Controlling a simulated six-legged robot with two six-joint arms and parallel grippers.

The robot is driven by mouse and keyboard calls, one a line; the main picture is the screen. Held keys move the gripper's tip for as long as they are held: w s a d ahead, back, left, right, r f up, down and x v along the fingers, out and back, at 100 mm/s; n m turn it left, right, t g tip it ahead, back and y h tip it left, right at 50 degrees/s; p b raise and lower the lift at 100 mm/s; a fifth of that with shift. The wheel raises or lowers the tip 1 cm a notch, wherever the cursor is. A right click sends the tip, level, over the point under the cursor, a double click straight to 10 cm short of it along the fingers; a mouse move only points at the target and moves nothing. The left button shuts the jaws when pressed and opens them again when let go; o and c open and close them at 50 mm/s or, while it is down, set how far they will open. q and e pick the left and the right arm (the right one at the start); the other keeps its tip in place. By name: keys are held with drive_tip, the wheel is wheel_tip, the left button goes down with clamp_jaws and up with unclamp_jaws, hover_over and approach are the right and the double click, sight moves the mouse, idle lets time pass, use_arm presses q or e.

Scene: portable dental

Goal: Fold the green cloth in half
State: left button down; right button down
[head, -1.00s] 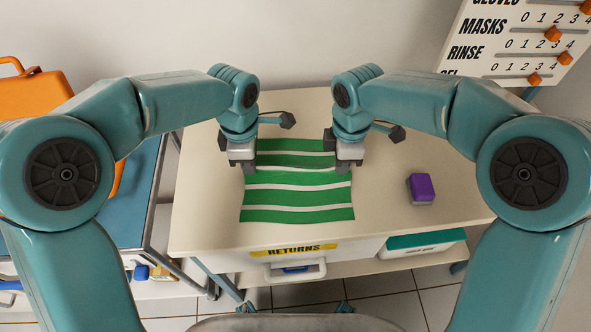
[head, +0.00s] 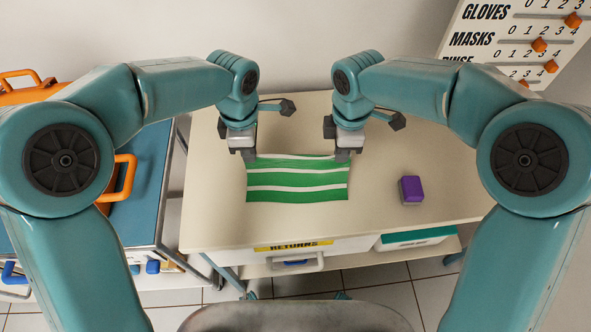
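The green cloth (head: 297,180) with white stripes lies on the beige table (head: 215,205). It shows as a short, wide rectangle, its near side smooth and slightly wavy. My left gripper (head: 249,156) is at its far left corner and my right gripper (head: 343,156) at its far right corner. Both point down and appear shut on the cloth's far edge; the fingertips are small and partly hide the corners. Whether the layers underneath line up is hidden.
A purple block (head: 411,189) stands on the table to the right of the cloth. A drawer labelled RETURNS (head: 295,258) is under the near edge. A blue-topped cart (head: 140,210) with orange cases stands at the left.

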wheel_tip(320, 180, up, 8)
drive_tip(key=p, duration=0.7)
drive_tip(key=shift+r, duration=0.25)
